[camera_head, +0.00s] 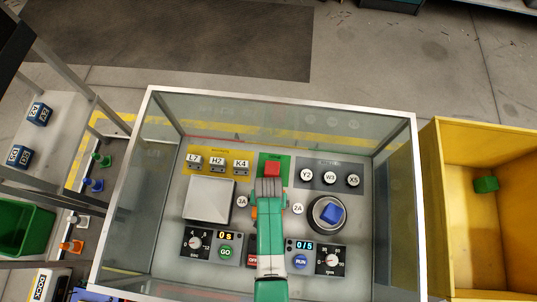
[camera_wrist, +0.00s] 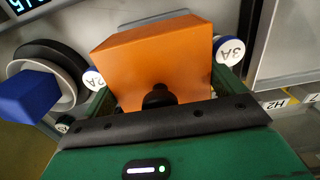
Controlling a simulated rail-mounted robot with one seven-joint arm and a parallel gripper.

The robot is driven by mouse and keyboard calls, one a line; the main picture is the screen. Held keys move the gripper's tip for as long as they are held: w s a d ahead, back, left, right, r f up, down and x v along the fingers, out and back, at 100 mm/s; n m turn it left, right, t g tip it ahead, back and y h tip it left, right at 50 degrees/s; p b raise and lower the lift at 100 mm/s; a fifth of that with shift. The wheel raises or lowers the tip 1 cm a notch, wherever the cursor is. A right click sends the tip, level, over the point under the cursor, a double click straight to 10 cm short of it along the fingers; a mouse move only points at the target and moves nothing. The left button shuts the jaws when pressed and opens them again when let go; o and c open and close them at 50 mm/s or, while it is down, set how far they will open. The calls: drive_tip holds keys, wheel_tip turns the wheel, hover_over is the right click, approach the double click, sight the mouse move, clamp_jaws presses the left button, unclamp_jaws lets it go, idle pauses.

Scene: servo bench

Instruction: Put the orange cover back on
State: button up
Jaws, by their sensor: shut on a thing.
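The orange cover (camera_wrist: 155,60) is a box-shaped piece between the two green fingers of my gripper (camera_wrist: 165,92) in the wrist view. A dark round knob (camera_wrist: 158,97) shows at its near side. The gripper is shut on the cover. In the head view my gripper (camera_head: 268,188) is over the middle of the panel, between the round 3A button (camera_head: 242,201) and 2A button (camera_head: 298,208). Only slivers of orange show beside my arm there. What lies under the cover is hidden, and I cannot tell whether it touches the panel.
Glass walls with a pale rim (camera_head: 280,93) enclose the panel. A red block (camera_head: 272,168) stands on a green plate just beyond the gripper. A blue block (camera_head: 332,213) sits on a round dish at right, and a pale square plate (camera_head: 208,199) is at left. A yellow bin (camera_head: 437,200) stands outside.

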drive_tip(key=shift+f+b, duration=0.35)
drive_tip(key=shift+f, duration=0.3)
idle(0.5)
drive_tip(key=shift+f, duration=0.2)
drive_tip(key=shift+f, duration=0.15)
idle(0.4)
drive_tip(key=shift+f+b, duration=0.25)
drive_tip(key=shift+b, duration=0.1)
drive_tip(key=shift+f, duration=0.1)
idle(0.5)
drive_tip(key=o, duration=0.7)
drive_tip(key=shift+c, duration=0.2)
